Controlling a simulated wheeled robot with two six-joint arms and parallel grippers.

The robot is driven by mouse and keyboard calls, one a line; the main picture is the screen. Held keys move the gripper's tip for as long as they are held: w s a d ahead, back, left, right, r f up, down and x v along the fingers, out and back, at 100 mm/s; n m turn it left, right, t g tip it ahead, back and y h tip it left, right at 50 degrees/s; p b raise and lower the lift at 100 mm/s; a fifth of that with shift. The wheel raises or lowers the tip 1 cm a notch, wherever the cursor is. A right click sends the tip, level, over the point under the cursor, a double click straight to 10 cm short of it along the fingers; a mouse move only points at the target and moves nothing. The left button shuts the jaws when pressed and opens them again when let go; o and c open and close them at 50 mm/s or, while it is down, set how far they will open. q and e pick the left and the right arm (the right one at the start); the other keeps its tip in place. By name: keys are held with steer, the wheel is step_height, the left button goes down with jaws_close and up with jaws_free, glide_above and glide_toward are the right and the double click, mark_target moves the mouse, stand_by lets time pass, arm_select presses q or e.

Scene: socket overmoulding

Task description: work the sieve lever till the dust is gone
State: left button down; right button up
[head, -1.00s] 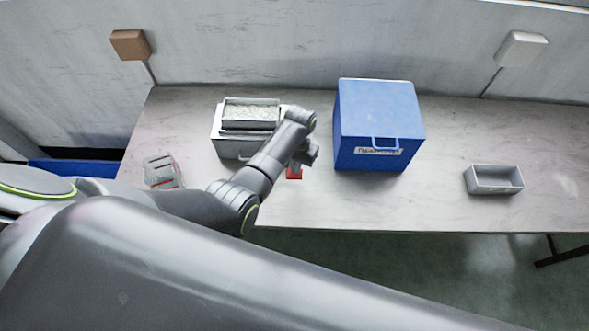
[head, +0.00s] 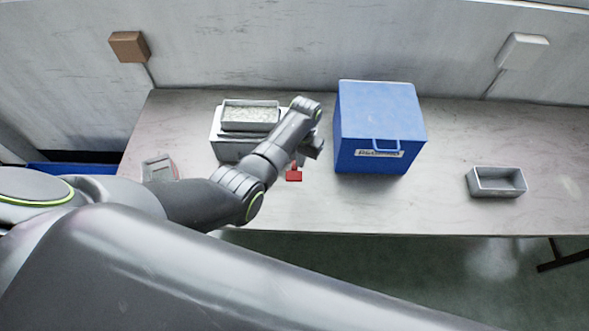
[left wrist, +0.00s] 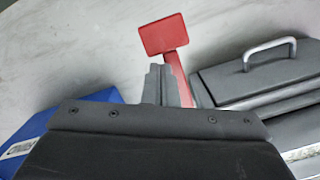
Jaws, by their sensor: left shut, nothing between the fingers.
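The sieve is a grey box (head: 228,148) with a tray of pale granules (head: 250,115) on top, at the back left of the table. Its red lever (head: 293,176) sticks out at the right, with a flat red end plate; it shows in the left wrist view too (left wrist: 163,35). My left gripper (head: 316,150) is shut and empty, just right of the lever in the head view. In the left wrist view its fingers (left wrist: 165,85) lie beside the red lever stem; I cannot tell whether they touch it. My arm hides the sieve's right side. My right gripper is out of view.
A blue box (head: 380,110) with a handle and label stands close to the right of my left gripper. A small empty grey tray (head: 496,182) lies at the far right. A grey and red item (head: 160,168) is at the left, partly hidden by my arm. The table's front right is clear.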

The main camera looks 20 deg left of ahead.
arm_select(q)
steer(key=shift+r, duration=0.1)
step_height(320, 180, up, 17)
steer(key=w+p, duration=0.1)
steer(key=p, duration=0.1)
steer(key=shift+w, duration=0.35)
steer(key=shift+d, duration=0.15)
stand_by(0.6)
